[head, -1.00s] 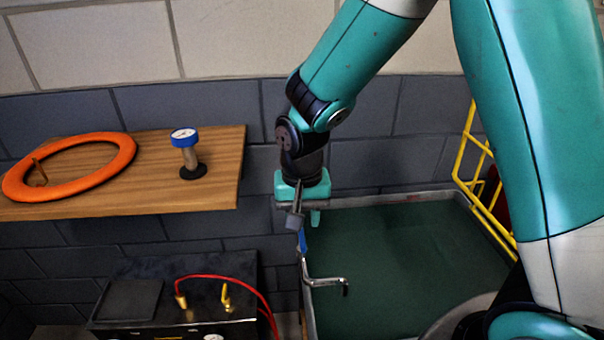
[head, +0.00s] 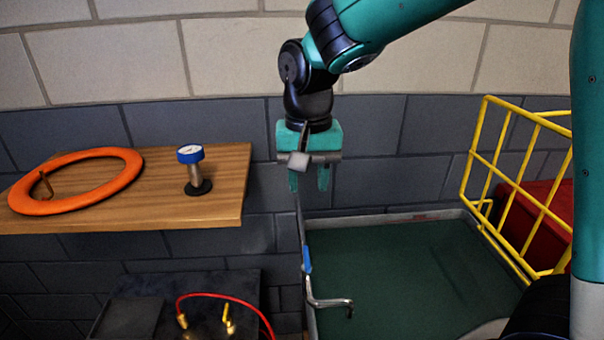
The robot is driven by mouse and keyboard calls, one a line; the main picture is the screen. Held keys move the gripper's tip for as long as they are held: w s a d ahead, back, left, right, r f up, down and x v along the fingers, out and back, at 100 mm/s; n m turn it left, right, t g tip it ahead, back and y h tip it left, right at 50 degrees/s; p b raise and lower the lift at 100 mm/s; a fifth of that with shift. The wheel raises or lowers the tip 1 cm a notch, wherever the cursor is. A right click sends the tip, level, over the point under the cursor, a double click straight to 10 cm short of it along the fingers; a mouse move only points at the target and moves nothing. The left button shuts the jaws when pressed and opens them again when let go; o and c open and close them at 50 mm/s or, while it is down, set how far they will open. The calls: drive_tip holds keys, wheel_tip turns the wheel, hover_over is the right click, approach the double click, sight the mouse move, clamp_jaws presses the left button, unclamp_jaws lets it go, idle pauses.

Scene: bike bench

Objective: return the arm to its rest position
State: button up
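My gripper (head: 309,184) is in the head view, pointing down above the back left corner of the green-floored tray (head: 400,265). My arm comes in from the upper right and bends down at the wrist.
A wooden shelf (head: 120,215) at the left holds an orange ring (head: 75,204) and a blue-topped gauge (head: 192,170). A dark box with a red hose (head: 225,296) is below. A yellow wire basket (head: 515,180) with a red thing (head: 535,222) stands right.

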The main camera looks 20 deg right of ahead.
drive_tip(key=s+a+n+y, duration=0.2)
drive_tip(key=s+n, duration=0.3)
drive_tip(key=s, duration=0.4)
drive_tip(key=s+a+r+n+y, duration=0.1)
drive_tip(key=s+a+n+y, duration=0.1)
drive_tip(key=s+n, duration=0.4)
drive_tip(key=s, duration=0.3)
drive_tip(key=shift+s+a+r, duration=0.15)
drive_tip(key=shift+a+r, duration=0.05)
drive_tip(key=shift+a, duration=0.05)
